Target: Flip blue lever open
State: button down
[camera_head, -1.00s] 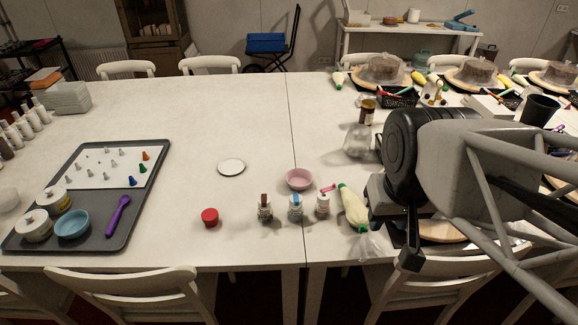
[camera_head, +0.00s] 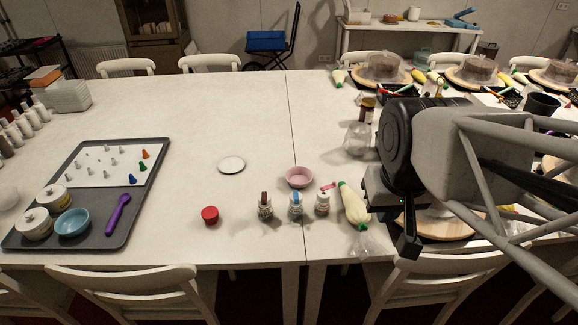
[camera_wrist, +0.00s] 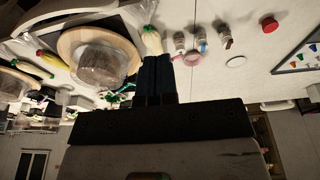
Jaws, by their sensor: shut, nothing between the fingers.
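A small jar with a blue lever (camera_head: 296,197) on its top stands upright on the table, in the middle of a row of three jars. The jar with the brown lever (camera_head: 265,199) is to its left and the jar with the pink lever (camera_head: 326,188) to its right. The blue-lever jar also shows small at the top of the wrist view (camera_wrist: 201,45). My gripper (camera_head: 406,245) is to the right of the jars, past the piping bag, and apart from them. Its dark fingers are together and empty in the wrist view (camera_wrist: 155,58).
A green-tipped piping bag (camera_head: 353,207) lies between the jars and my gripper. A pink bowl (camera_head: 299,177) is behind the jars; a red lid (camera_head: 210,215) is left of them. A clear glass jar (camera_head: 357,140) stands behind the bag. The table's left middle is mostly clear.

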jog(key=w+a+n+g, duration=0.1)
jog(key=w+a+g, duration=0.15)
jog(key=w, duration=0.95)
jog(key=n+g+h, duration=0.2)
jog(key=n+g, duration=0.2)
send_over(294, 199)
jog(key=w+a, duration=0.3)
jog(key=w, duration=0.4)
notch_tip(294, 199, down, 16)
jog(key=shift+w+a+f, duration=0.5)
jog(key=shift+a+f, duration=0.05)
jog(key=shift+f, duration=0.1)
jog(key=x, duration=0.3)
jog(key=s+x, duration=0.1)
jog(key=x, duration=0.3)
jog(key=d+x, duration=0.1)
jog(key=x, duration=0.2)
jog(key=shift+s, duration=0.5)
jog(key=shift+s+d, duration=0.45)
jog(key=shift+s, duration=0.35)
